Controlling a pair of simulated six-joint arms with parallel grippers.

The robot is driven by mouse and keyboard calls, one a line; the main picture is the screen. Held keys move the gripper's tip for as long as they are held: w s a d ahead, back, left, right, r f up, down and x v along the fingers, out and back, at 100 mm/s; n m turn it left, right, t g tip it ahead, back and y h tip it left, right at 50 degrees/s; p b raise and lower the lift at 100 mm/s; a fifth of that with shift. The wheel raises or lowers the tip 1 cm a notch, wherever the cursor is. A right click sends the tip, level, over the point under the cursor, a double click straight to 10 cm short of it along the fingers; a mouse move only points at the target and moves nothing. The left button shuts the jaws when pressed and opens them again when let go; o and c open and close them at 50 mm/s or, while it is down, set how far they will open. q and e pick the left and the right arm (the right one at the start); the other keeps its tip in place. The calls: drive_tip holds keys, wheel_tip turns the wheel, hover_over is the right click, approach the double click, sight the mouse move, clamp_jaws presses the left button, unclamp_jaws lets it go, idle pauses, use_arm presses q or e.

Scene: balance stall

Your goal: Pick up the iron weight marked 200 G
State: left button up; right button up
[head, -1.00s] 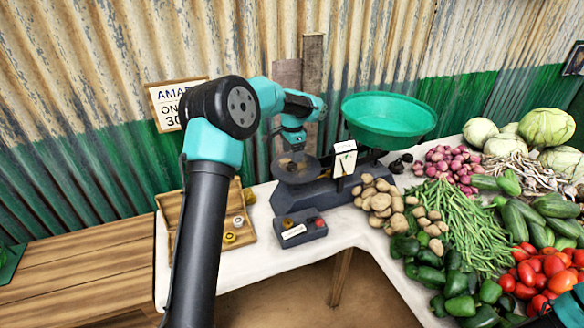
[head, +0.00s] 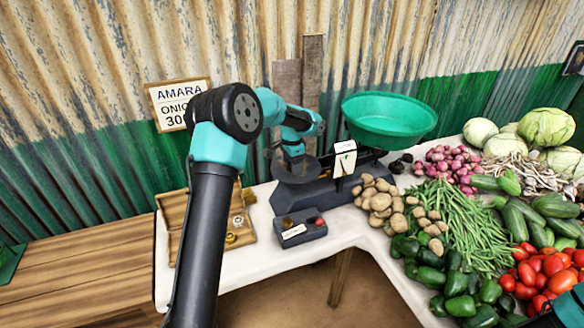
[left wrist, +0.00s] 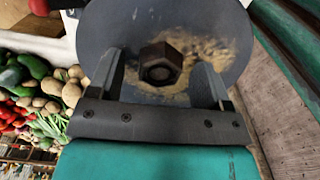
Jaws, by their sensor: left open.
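A dark hexagonal iron weight (left wrist: 160,64) with a round recess in its top sits on the scale's round grey weight plate (left wrist: 115,20). I cannot read any marking on it. My left gripper (left wrist: 158,80) is open, with one finger on each side of the weight and visible gaps between. In the head view my left gripper (head: 294,160) is low over the weight plate (head: 298,174) and hides the weight there. My right gripper is not in view.
The scale's green pan (head: 388,122) stands right of the plate. A grey box with a red button (head: 300,230) is in front. A wooden tray (head: 174,212) with small weights lies left. Potatoes (head: 380,200) and other vegetables crowd the right.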

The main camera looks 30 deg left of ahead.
use_arm(q)
drive_tip(key=c, duration=1.1)
drive_tip(key=shift+r, duration=0.1)
drive_tip(key=shift+r, duration=1.6)
drive_tip(key=shift+s+d+r, duration=0.15)
drive_tip(key=shift+s, duration=0.05)
drive_tip(key=s+d, duration=0.2)
drive_tip(key=s, duration=0.2)
drive_tip(key=s+d+r, duration=0.1)
drive_tip(key=s+d, duration=0.2)
drive_tip(key=s, duration=0.2)
drive_tip(key=s+d, duration=0.3)
drive_tip(key=s, duration=0.1)
drive_tip(key=shift+s+r, duration=0.15)
drive_tip(key=shift+r, duration=0.05)
